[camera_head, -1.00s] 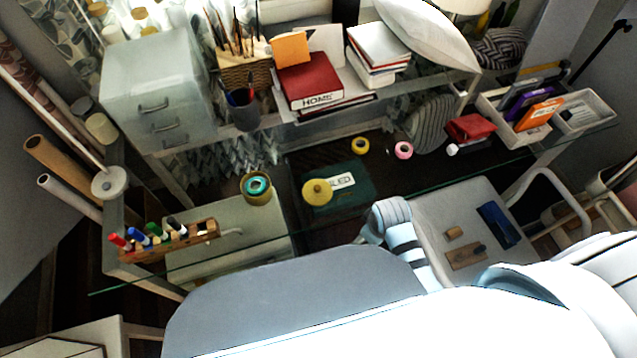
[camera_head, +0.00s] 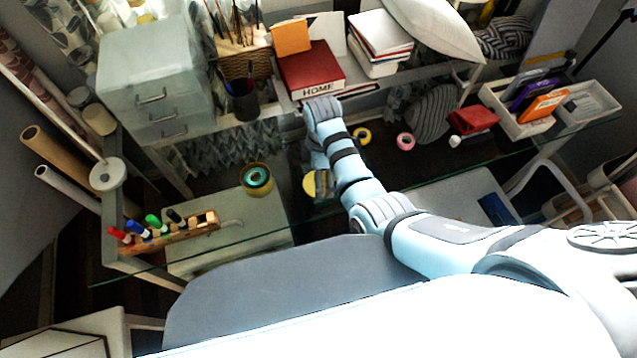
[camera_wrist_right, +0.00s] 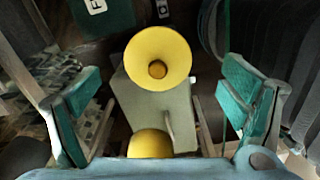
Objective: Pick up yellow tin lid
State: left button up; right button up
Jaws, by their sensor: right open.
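The yellow tin lid (camera_head: 309,186) lies on the glass desk, partly hidden by my right gripper (camera_head: 323,184) in the head view. In the right wrist view the lid (camera_wrist_right: 158,50) is a round yellow disc with a small knob, between and beyond the two teal-padded fingers of my right gripper (camera_wrist_right: 162,88). The fingers are spread wide, with gaps to the lid on both sides. The open yellow tin (camera_head: 257,180) stands to the left of the lid with a teal roll inside. My left gripper is not in view.
A wooden marker holder (camera_head: 172,238) stands at the desk's left end. Yellow tape (camera_head: 362,135) and pink tape (camera_head: 405,141) lie right of my forearm. A dark green item (camera_wrist_right: 103,16) lies near the lid. A shelf with a red book (camera_head: 311,72) rises behind.

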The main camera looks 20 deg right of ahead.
jog(key=f, duration=0.2)
jog(key=f+b, duration=0.1)
jog(key=f, duration=0.1)
jog(key=shift+w+a, duration=0.15)
jog(key=shift+a, duration=0.05)
jog(key=shift+r, duration=0.2)
jog(key=c, duration=1.4)
jog(key=shift+s, duration=0.25)
jog(key=c, duration=0.7)
jog(key=shift+f, duration=0.1)
